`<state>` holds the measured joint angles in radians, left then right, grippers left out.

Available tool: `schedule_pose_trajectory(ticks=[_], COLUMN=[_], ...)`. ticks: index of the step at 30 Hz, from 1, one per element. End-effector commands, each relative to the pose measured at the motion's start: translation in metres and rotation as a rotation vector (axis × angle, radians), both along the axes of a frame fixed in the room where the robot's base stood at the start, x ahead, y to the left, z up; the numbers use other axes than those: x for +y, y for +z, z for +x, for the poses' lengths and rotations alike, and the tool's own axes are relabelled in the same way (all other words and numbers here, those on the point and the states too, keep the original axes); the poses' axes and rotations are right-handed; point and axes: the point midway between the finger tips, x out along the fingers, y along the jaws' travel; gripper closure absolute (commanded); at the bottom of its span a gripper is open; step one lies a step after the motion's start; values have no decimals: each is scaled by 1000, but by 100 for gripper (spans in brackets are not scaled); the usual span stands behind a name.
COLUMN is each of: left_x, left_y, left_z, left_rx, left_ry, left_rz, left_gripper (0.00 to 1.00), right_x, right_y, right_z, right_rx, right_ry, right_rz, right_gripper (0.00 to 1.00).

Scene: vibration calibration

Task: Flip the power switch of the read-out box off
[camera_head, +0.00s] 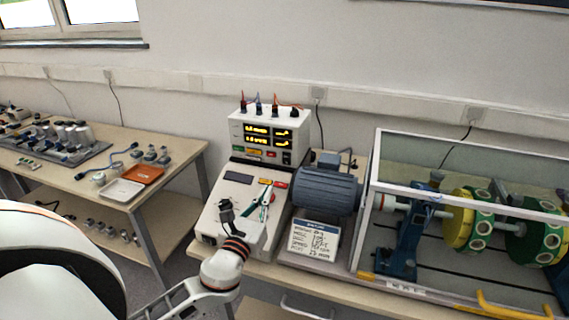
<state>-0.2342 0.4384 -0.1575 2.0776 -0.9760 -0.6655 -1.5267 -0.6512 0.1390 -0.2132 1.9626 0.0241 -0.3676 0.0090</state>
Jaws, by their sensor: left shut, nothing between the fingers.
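The read-out box (268,133) is a white box with several lit yellow displays, standing at the back of the bench against the wall. A small dark switch (287,157) shows low at the right of its front face; its position is too small to read. My left gripper (267,191) is shut and empty. It is in front of and below the box, over the sloping white console (236,190), apart from the switch. My right gripper is out of view.
A clear-walled enclosure (470,142) holds green and yellow discs. Cables rise from the box's top. A side table (100,143) at left holds parts and trays.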

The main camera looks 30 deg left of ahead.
Motion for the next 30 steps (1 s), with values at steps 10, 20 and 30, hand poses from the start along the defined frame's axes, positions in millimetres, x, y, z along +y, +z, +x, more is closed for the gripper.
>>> schedule_pose_trajectory(ticks=[10, 20, 30], left_x=[8, 24, 31], left_y=[7, 14, 16], left_z=[36, 98, 133], left_rx=[-3, -1, 0], left_ry=[0, 1, -1], left_rz=[0, -2, -3], left_gripper=[100, 100, 100], right_x=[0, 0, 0], right_y=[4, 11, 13], right_z=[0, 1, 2], right_rx=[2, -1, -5], right_ry=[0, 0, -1], right_rz=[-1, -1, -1], right_gripper=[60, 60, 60])
